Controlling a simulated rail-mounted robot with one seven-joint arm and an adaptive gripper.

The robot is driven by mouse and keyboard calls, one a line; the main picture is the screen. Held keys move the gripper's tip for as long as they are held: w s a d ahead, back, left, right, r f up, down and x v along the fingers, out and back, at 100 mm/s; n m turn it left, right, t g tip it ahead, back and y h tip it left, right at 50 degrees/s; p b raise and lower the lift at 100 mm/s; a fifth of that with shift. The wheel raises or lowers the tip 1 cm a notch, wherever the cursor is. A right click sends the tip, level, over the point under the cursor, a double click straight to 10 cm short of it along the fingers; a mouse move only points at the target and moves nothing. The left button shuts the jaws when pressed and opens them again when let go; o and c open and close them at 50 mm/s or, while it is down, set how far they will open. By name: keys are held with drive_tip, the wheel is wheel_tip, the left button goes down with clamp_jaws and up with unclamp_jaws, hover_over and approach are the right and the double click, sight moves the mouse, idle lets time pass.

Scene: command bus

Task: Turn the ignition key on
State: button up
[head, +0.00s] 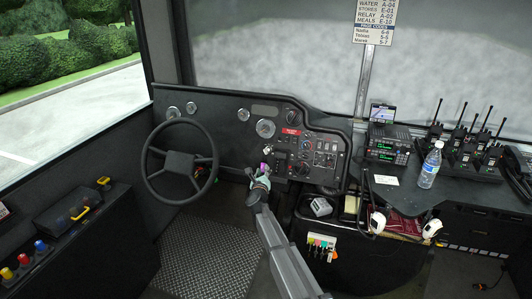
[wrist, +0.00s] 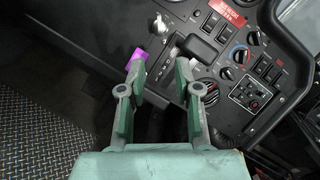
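My gripper (wrist: 160,68) is open and empty at the dashboard panel, with a wide gap between its green fingers. In the head view my gripper (head: 263,180) is just right of the steering wheel, at the lower part of the panel. A magenta piece (wrist: 138,60) shows at the left fingertip; I cannot tell whether it is the ignition key's tag or whether it touches the finger. A silver knob (wrist: 160,24) stands out beyond the fingertips. No ignition key can be made out for certain.
A dark lever plate (wrist: 190,55) lies by the right finger, with switches and round knobs (wrist: 241,54) to its right. The steering wheel (head: 180,162) is left of my gripper. A bottle (head: 430,166) and radios (head: 468,148) stand on the right counter. The floor plate (head: 205,265) is clear.

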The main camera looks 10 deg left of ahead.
sight(266, 151)
drive_tip(key=w+p, duration=0.1)
drive_tip(key=w, duration=0.4)
drive_tip(key=w+p, duration=0.1)
drive_tip(key=w, duration=0.5)
drive_tip(key=w+a+p, duration=0.1)
drive_tip(key=w, duration=0.5)
clamp_jaws()
